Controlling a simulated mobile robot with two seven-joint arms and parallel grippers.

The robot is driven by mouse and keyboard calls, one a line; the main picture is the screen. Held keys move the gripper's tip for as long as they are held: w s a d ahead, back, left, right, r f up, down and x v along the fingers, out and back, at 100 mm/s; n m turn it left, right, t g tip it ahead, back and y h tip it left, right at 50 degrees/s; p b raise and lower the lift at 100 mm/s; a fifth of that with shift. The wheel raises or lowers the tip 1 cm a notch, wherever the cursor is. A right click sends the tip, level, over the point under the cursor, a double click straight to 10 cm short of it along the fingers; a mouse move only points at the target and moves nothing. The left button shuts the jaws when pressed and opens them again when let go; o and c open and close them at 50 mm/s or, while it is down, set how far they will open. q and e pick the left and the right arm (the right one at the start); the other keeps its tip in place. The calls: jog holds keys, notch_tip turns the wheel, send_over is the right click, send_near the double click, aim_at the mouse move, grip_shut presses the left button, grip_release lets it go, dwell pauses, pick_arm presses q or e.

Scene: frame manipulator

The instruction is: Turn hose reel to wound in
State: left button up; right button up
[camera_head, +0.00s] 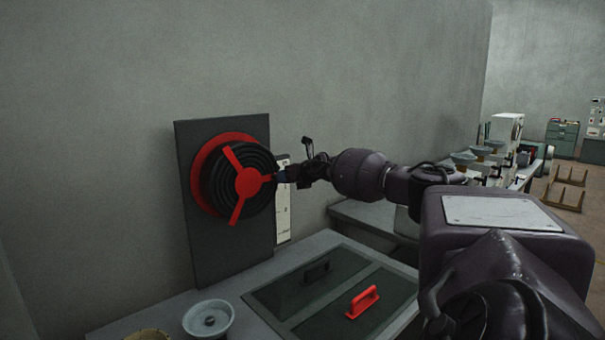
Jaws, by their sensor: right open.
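The hose reel (249,181) is mounted on a dark upright panel (222,258) against the wall. It has a red back disc, black coiled hose and a red three-spoked hub. One spoke points to the right, one to the upper left and one downward. My right gripper (280,175) is at the right edge of the reel, by the tip of the right-hand spoke. It is open; whether it touches the spoke is too small to tell. My right arm comes in from the right. My left gripper is not in view.
The counter below holds dark panels, one with a red handle (362,301) and one with a black handle (317,270). A pale round dish (209,319) stands at the front left. A white labelled strip (283,203) is behind my gripper. A cluttered bench is at the far right.

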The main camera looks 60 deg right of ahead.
jog(key=v, duration=0.7)
jog(key=shift+r, duration=0.1)
dwell(0.6)
jog(key=shift+s, duration=0.1)
